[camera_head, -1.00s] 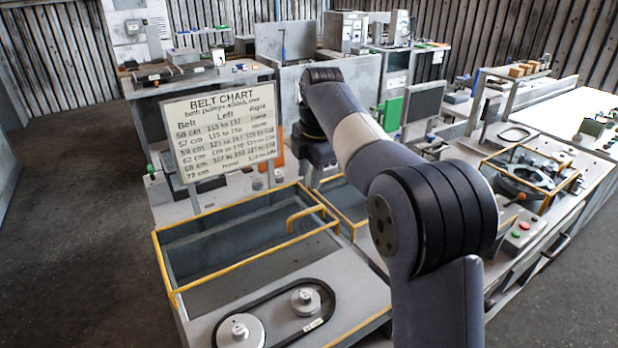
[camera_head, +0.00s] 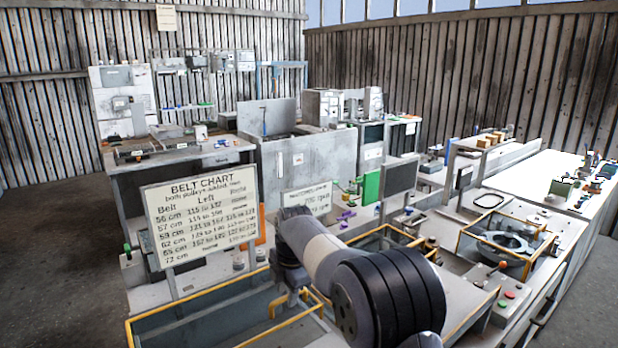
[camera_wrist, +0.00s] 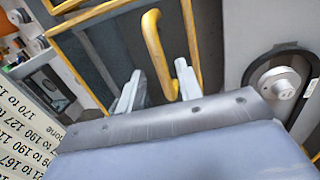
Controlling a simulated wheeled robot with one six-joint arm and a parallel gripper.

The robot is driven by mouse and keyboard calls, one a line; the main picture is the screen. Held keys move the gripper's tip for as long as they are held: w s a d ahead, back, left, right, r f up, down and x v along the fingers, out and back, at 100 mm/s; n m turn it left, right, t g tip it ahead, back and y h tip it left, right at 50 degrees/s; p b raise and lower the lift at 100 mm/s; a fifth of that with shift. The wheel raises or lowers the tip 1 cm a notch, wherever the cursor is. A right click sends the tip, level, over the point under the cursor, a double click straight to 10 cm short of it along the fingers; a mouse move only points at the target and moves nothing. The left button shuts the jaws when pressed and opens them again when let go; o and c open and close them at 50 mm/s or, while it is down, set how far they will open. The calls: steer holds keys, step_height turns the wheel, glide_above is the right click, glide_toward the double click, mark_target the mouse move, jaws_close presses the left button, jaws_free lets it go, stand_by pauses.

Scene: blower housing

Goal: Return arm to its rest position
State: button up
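My gripper (camera_wrist: 158,68) shows in the wrist view as two pale fingers standing apart, with a gap between them. A yellow bent handle (camera_wrist: 152,38) passes through that gap in the picture; I cannot tell how far beyond the fingers it is. Nothing appears held. In the head view my arm reaches forward from the bottom right, bent at the dark ringed joint. Its wrist is low, just above the same yellow handle (camera_head: 311,297); the fingers are small and partly hidden there.
The belt chart board (camera_head: 200,215) stands left of my wrist. A pulley (camera_wrist: 278,84) with a black belt is at the right of the wrist view. Benches and machines fill the back; floor is open at left.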

steer(key=shift+s+d+r, duration=0.1)
steer(key=shift+s+d, duration=0.1)
steer(key=shift+s, duration=0.1)
steer(key=shift+r, duration=0.1)
